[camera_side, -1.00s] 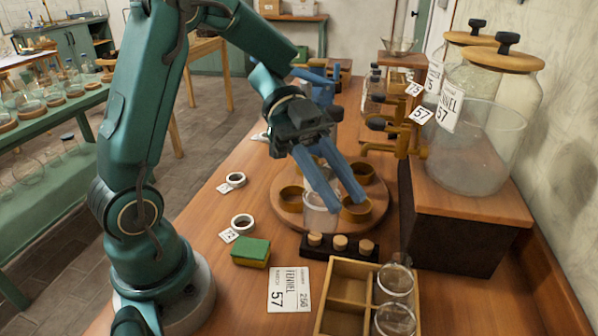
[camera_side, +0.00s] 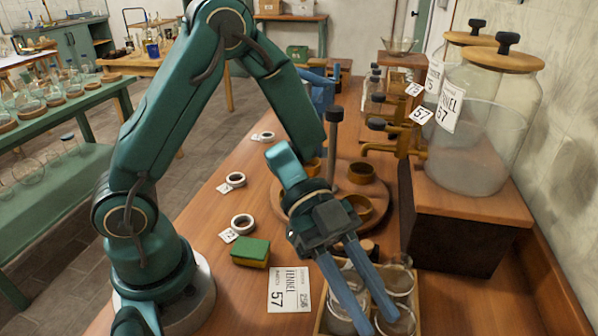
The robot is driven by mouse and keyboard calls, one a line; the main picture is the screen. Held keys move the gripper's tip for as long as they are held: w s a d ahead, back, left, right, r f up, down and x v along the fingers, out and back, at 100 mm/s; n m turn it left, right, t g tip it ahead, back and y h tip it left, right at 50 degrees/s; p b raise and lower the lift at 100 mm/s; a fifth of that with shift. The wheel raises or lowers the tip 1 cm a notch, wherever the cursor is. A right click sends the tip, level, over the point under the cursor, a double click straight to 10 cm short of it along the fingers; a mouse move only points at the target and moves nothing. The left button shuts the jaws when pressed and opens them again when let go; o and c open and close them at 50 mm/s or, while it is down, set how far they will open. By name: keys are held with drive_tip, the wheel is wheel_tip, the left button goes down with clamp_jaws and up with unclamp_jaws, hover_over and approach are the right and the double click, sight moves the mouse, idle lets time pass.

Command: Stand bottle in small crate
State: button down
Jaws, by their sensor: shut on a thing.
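My gripper (camera_side: 374,322) is shut on a clear glass bottle (camera_side: 350,281) over the small wooden crate (camera_side: 321,317). The bottle is partly hidden between and behind the blue fingers. It is at the left side of the crate, low by the compartments; I cannot tell whether its base touches the crate floor. Two other clear glass bottles stand in the right compartments, one farther back (camera_side: 399,281) and one nearer (camera_side: 398,324). The gripper hides much of the crate's middle.
A round wooden turntable (camera_side: 290,205) with cup holders and a post stands behind. A green and yellow sponge (camera_side: 251,251) and a label card (camera_side: 289,290) lie left of the crate. Large jars (camera_side: 470,150) stand on a box at right. A dark cork rack is mostly hidden by my gripper.

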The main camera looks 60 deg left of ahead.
drive_tip(key=shift+f, duration=1.2)
drive_tip(key=c, duration=0.9)
unclamp_jaws()
drive_tip(key=shift+f, duration=0.1)
drive_tip(key=shift+a+r, duration=0.1)
drive_tip(key=shift+r, duration=0.1)
drive_tip(key=v, duration=1.1)
drive_tip(key=shift+a, duration=0.4)
drive_tip(key=shift+d+r, duration=0.1)
drive_tip(key=shift+r, duration=0.05)
